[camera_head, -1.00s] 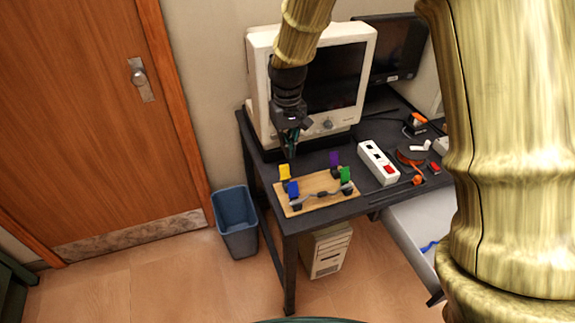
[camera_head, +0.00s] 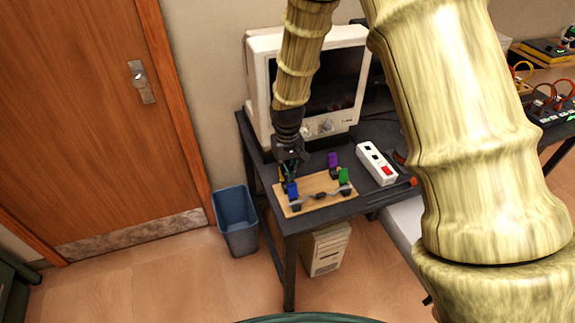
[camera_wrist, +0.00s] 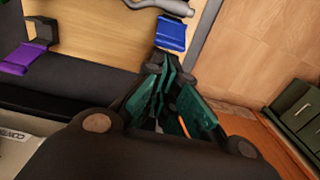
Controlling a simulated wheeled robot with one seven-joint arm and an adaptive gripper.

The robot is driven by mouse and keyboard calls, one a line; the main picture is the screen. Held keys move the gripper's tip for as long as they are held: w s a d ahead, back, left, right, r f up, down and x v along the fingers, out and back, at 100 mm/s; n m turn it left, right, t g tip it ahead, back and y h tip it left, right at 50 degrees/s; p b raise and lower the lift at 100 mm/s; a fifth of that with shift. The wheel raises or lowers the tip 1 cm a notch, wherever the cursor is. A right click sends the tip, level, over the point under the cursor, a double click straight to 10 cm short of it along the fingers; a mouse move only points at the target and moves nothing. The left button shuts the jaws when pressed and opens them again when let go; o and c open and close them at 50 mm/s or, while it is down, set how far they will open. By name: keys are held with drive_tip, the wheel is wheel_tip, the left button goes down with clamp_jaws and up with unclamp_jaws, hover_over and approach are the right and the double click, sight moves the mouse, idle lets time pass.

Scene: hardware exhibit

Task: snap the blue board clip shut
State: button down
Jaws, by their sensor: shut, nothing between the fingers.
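The wooden board (camera_head: 315,205) lies on the dark desk near its front left corner. The blue clip (camera_head: 292,190) stands at the board's left side, by a grey cable piece; its lever sticks up. In the wrist view the blue clip (camera_wrist: 171,33) is just beyond my fingertips. My gripper (camera_head: 287,177) is shut and empty, pointing down over the board's left end, close to the blue clip. I cannot tell whether it touches the clip. My fingers (camera_wrist: 170,68) hide the yellow clip almost wholly in the head view.
A purple clip (camera_head: 333,160) and a green clip (camera_head: 343,176) stand on the board's right side. A monitor (camera_head: 265,90) is behind the board. A white power strip (camera_head: 376,163) lies to the right. A blue bin (camera_head: 236,220) stands on the floor left of the desk.

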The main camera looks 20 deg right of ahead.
drive_tip(key=shift+f, duration=0.15)
idle(0.5)
drive_tip(key=shift+s+r+t+b, duration=0.3)
drive_tip(key=shift+s+t, duration=0.1)
drive_tip(key=shift+t, duration=0.4)
